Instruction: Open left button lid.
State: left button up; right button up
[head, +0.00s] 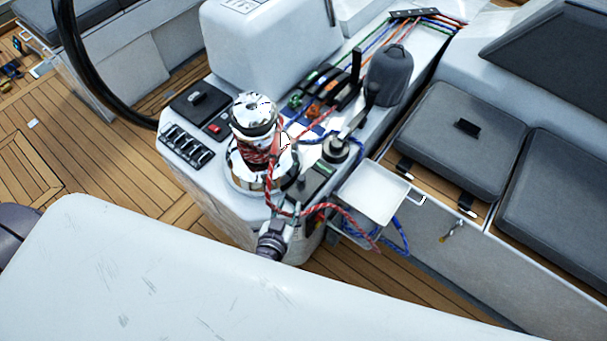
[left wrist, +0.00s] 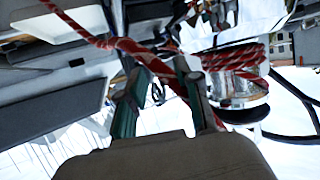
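A dark panel with a green marking (head: 322,172) lies on the console just right of the chrome winch (head: 253,115). A left button lid cannot be told apart clearly there; the winch, ropes and my gripper crowd this spot. My left gripper (head: 287,212) is at the console's near edge, below the winch and close to the panel. In the left wrist view its two fingers (left wrist: 158,72) stand apart with no lid between them. My right gripper is not in view.
Red rope (head: 345,212) hangs beside the gripper. A white tray-like flap (head: 372,192) with blue rope (head: 400,235) is to the right. A switch row (head: 186,146) is left. Grey seat cushions (head: 460,135) lie right.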

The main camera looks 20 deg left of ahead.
pick_arm(q)
jog(key=b, duration=0.1)
send_near(301, 179)
jog(key=x, duration=0.3)
jog(key=b+x, duration=0.1)
jog(key=x, duration=0.3)
jog(key=shift+w+f, duration=0.15)
jog(key=shift+w, duration=0.2)
jog(key=shift+w+a+f, duration=0.1)
jog(key=shift+w, duration=0.25)
jog(key=shift+c, duration=0.2)
grip_shut()
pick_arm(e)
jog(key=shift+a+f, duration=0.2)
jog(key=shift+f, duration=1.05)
